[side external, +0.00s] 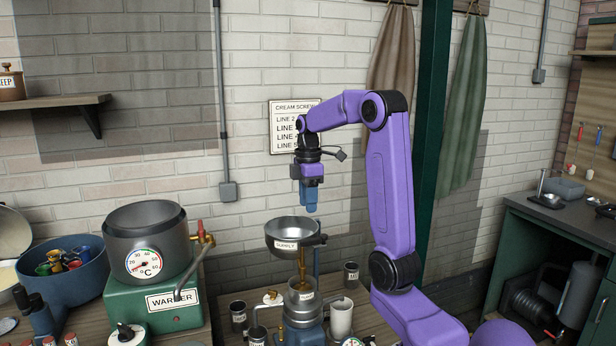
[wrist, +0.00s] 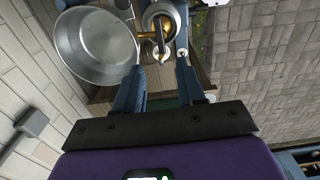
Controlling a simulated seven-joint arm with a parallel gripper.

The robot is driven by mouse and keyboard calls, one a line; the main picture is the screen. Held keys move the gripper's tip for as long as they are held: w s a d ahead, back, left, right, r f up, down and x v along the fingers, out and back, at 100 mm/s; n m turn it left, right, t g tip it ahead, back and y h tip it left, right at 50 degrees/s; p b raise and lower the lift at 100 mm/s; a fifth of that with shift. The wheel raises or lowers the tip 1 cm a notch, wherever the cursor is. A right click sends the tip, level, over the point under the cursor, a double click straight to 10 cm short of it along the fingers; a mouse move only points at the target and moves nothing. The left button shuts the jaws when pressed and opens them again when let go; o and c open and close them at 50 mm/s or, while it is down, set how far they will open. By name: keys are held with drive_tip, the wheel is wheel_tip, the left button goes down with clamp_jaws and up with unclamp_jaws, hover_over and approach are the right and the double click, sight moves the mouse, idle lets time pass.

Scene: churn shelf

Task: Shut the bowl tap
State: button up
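The metal bowl labelled SUPPLY (side external: 284,243) stands on top of the machine in the middle of the side view. A brass stem (side external: 302,268) runs down beneath it, and a dark part (side external: 316,240) sticks out at its right rim. My gripper (side external: 310,211) points down just above the bowl, apart from it. In the wrist view the bowl (wrist: 92,48) is at upper left. A brass piece, which looks like the tap (wrist: 147,36), shows beyond and between my fingertips. My gripper (wrist: 160,62) is open there, with nothing held. The tap handle's position is unclear.
A green warmer (side external: 160,302) with a pot and a red-handled brass tap (side external: 203,236) stands at left. Small cups (side external: 341,318) stand around the machine base. The air beside the gripper is clear.

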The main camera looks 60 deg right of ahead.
wheel_tip(320, 180, up, 7)
idle(0.3)
idle(0.4)
drive_tip(key=s+a+f+n, duration=0.1)
drive_tip(key=a+f, duration=0.2)
drive_tip(key=a, duration=0.9)
drive_tip(key=s+a+f+n, duration=0.1)
drive_tip(key=a+f, duration=0.3)
drive_tip(key=a, duration=0.7)
drive_tip(key=s+a+f, duration=0.3)
drive_tip(key=s+a, duration=0.2)
drive_tip(key=s, duration=0.4)
drive_tip(key=s+a+f+n, duration=0.1)
drive_tip(key=s+a+f, duration=0.3)
drive_tip(key=s, duration=0.5)
drive_tip(key=shift+a+f, duration=0.3)
drive_tip(key=shift+a, duration=0.1)
